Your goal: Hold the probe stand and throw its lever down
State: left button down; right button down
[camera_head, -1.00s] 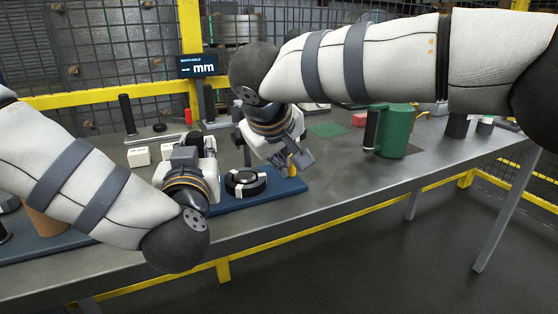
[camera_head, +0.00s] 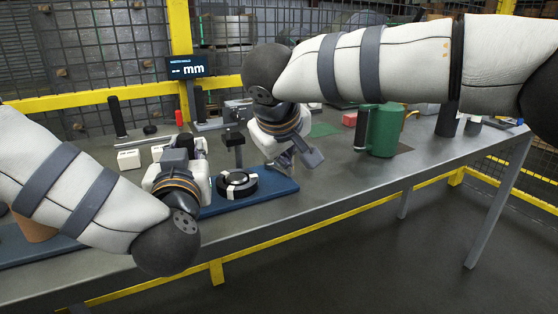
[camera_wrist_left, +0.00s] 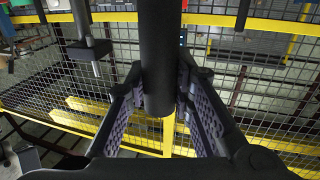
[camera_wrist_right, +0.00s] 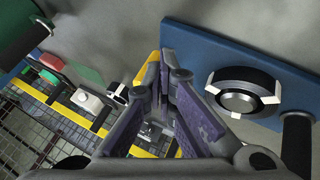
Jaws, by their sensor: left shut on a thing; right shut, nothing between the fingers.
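The probe stand has a long blue base (camera_head: 282,189) near the table's front edge. A black round piece with pale prongs (camera_head: 237,184) sits on it and also shows in the right wrist view (camera_wrist_right: 243,95). My right gripper (camera_wrist_right: 160,65) is shut and empty above the base's right part. A yellow part (camera_wrist_right: 149,70), seemingly the lever, lies right beside its fingers; whether they touch I cannot tell. The head view does not clearly show this part.
A green mug (camera_head: 378,130) stands to the right. A display reading mm (camera_head: 188,67) stands behind. The table's right front is clear.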

pick_arm(q)
jog(key=shift+f, duration=0.25)
pick_arm(e)
jog(key=shift+w+d, duration=0.5)
jog(key=shift+d, duration=0.25)
jog(key=shift+w+d, duration=0.5)
jog(key=shift+d, duration=0.2)
jog(key=shift+w+d, duration=0.95)
jog(key=shift+w, duration=0.3)
jog(key=shift+w, duration=0.1)
jog(key=s, duration=0.3)
jog(key=s+d, duration=0.1)
jog(key=shift+s+d+r, duration=0.1)
jog(key=shift+s+r, duration=0.1)
jog(key=shift+r, duration=0.05)
jog(key=s+d+r, duration=0.3)
jog(key=d+r, duration=0.1)
jog(key=r, duration=0.3)
jog(key=shift+s+d+r, duration=0.15)
jog(key=shift+s+r, duration=0.1)
pick_arm(q)
jog(key=c, duration=1.1)
grip_release()
jog(key=shift+r, duration=0.15)
